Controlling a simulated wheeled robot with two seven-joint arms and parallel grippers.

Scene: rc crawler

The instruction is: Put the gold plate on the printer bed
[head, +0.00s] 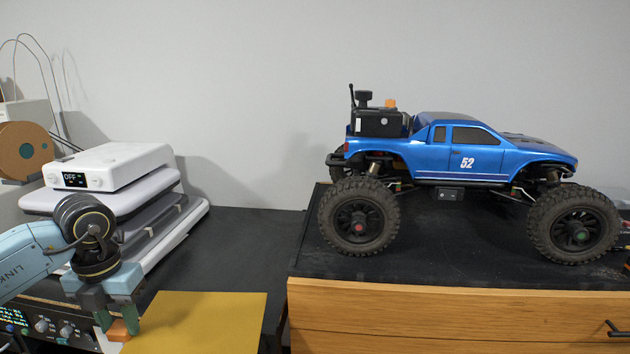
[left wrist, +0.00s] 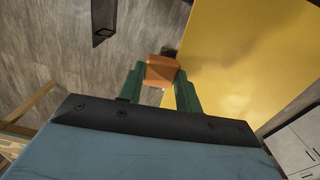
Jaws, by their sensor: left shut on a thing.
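The gold plate (head: 205,322) is a flat yellow-gold sheet at the bottom of the head view, in front of the dark bench top. It also fills the upper right of the left wrist view (left wrist: 240,65). My left gripper (head: 118,322) is at the plate's left edge. Its green fingers are shut on an orange block (left wrist: 161,71), which sits at the edge of the plate and looks like its grip tab. The wrist view shows floor below the plate's left side. I cannot make out the printer bed for certain. My right gripper is not in view.
A blue toy truck (head: 455,150) stands on a black-topped wooden drawer unit (head: 430,308) at right. A white device reading OFF (head: 115,165) sits on a stack at left, near an orange-brown spool (head: 22,150). Dark bench top (head: 235,245) between them is clear.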

